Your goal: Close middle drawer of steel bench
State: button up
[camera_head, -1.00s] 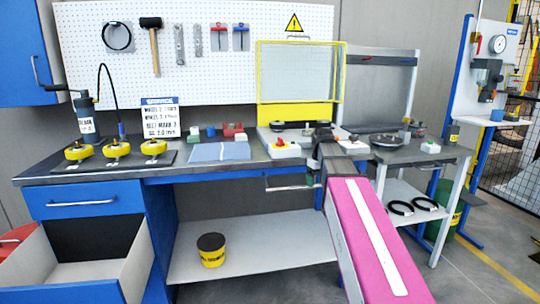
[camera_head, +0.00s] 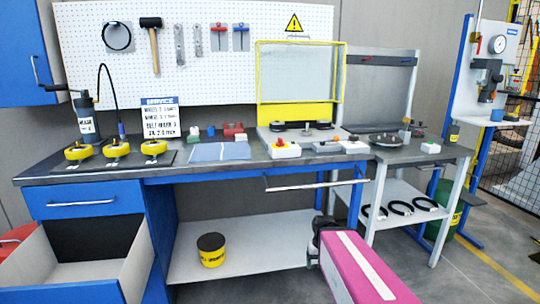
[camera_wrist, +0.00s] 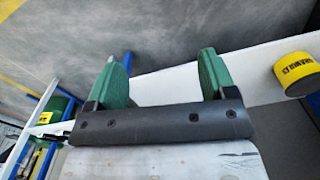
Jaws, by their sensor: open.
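The steel bench (camera_head: 230,170) has a blue drawer unit at the left in the head view. Its top drawer (camera_head: 85,200) is shut. The drawer below it (camera_head: 140,265) is pulled far out, with grey inner walls; its front is cut off by the picture's lower edge. The visible inside looks empty. My gripper (camera_head: 313,255) is low in front of the bench, well to the right of the open drawer and apart from it. In the wrist view my gripper (camera_wrist: 163,72) has its green fingers wide apart with nothing between them. The open drawer is not seen there.
A yellow tub (camera_head: 211,250) stands on the lower shelf (camera_head: 255,235); it also shows in the wrist view (camera_wrist: 295,72). A long bar handle (camera_head: 315,185) juts out under the worktop. Floor between drawer and gripper is largely clear.

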aim_at(33, 273)
jog(key=u, duration=2.5)
